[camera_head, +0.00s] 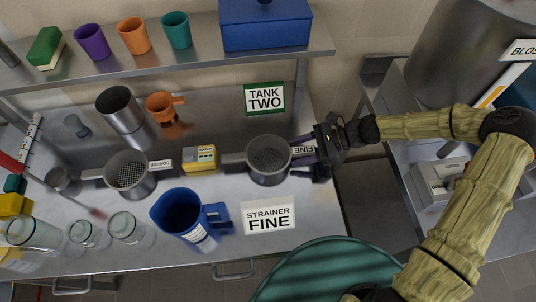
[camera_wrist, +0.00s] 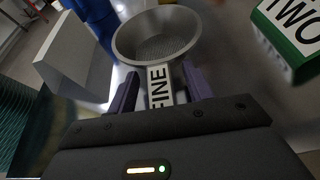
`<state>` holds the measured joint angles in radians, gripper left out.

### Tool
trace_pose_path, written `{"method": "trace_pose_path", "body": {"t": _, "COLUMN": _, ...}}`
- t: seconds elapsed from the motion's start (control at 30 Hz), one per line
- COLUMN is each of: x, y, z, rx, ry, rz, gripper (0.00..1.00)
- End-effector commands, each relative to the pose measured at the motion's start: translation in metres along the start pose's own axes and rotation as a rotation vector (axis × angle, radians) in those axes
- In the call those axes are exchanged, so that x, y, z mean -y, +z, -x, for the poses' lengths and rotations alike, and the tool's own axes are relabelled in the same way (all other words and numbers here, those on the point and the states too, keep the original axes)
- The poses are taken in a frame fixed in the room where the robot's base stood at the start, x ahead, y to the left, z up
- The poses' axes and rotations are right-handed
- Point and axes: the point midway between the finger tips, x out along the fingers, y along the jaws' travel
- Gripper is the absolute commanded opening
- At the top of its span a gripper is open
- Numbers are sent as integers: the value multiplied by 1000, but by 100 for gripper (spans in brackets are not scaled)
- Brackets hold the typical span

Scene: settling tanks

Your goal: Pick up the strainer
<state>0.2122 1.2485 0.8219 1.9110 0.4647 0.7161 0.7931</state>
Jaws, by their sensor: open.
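A grey metal strainer (camera_head: 269,160) with a perforated bottom stands upright on the steel bench. Its handle tag reads FINE, and in the wrist view the strainer (camera_wrist: 157,35) is just ahead of my fingers. My gripper (camera_head: 301,152) reaches in from the right at the handle side. It is open, with its purple fingers (camera_wrist: 160,91) on either side of the FINE tag and handle; contact cannot be told. A second strainer (camera_head: 130,174), tagged COARSE, stands further left. A card reading STRAINER FINE (camera_head: 268,217) is in front of the fine strainer.
A blue pitcher (camera_head: 181,213) stands front left, with glass jars (camera_head: 127,228) beyond. A green TANK TWO sign (camera_head: 264,98) is behind. A shelf (camera_head: 200,57) with cups overhangs the back.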

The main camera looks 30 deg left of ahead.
Motion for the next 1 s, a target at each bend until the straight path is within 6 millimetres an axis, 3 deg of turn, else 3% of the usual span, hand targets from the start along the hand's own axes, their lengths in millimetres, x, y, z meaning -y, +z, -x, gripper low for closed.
{"method": "trace_pose_path", "body": {"t": 0.17, "x": 0, "y": 0, "z": 1, "rx": 0, "ry": -1, "rz": 0, "gripper": 51}}
{"method": "trace_pose_path", "body": {"t": 0.43, "x": 0, "y": 0, "z": 1, "rx": 0, "ry": -1, "rz": 0, "gripper": 0}}
{"method": "trace_pose_path", "body": {"t": 0.77, "x": 0, "y": 3, "z": 2, "rx": 0, "ry": -1, "rz": 1, "gripper": 0}}
{"method": "trace_pose_path", "body": {"t": 1.0, "x": 0, "y": 29, "z": 13, "rx": -2, "ry": -2, "rz": 4, "gripper": 0}}
